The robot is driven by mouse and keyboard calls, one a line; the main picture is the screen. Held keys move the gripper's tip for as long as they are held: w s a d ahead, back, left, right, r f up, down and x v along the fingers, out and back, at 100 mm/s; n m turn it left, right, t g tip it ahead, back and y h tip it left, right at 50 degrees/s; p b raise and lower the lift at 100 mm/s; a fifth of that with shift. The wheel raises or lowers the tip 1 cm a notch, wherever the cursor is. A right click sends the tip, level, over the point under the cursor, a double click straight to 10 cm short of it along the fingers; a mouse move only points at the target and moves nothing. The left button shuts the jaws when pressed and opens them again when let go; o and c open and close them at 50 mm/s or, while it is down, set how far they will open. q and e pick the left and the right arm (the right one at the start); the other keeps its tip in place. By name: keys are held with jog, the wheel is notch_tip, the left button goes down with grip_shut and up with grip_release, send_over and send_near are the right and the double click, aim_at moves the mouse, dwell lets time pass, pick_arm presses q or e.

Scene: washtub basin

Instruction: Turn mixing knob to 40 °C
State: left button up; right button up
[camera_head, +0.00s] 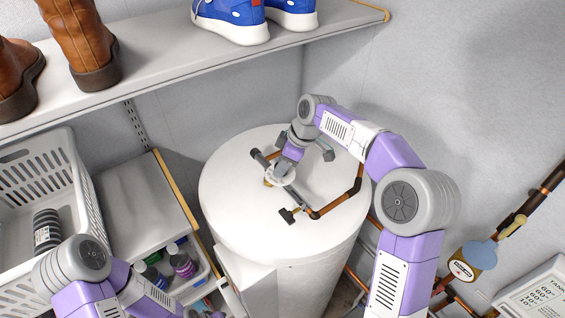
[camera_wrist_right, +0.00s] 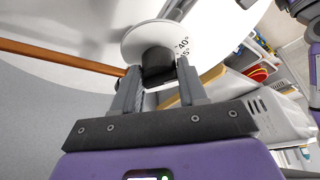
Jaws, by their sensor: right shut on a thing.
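The mixing knob is a dark knob (camera_wrist_right: 157,60) in front of a round white dial (camera_wrist_right: 138,38) in the right wrist view. Printed marks on the dial's right side include "40°", with another mark partly visible below it. My right gripper (camera_wrist_right: 160,80) is shut on the knob, with one finger on each side. In the head view the right gripper (camera_head: 283,172) reaches down to the pipe fitting on top of the white tank (camera_head: 230,215). The white dial (camera_head: 274,177) shows there, partly hidden by the gripper. Only my left arm shows at lower left; its gripper is out of frame.
A copper pipe (camera_head: 335,203) and grey valve fittings surround the dial on the tank top. A shelf (camera_head: 160,50) with boots and blue shoes runs above. A white basket (camera_head: 75,190) and a bottle bin stand left.

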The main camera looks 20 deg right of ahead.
jog(key=shift+n, duration=0.5)
jog(key=o, duration=1)
jog(key=v, duration=0.7)
jog(key=shift+w+d+r, duration=0.1)
jog(key=shift+d+r, duration=0.1)
jog(key=shift+r, duration=0.05)
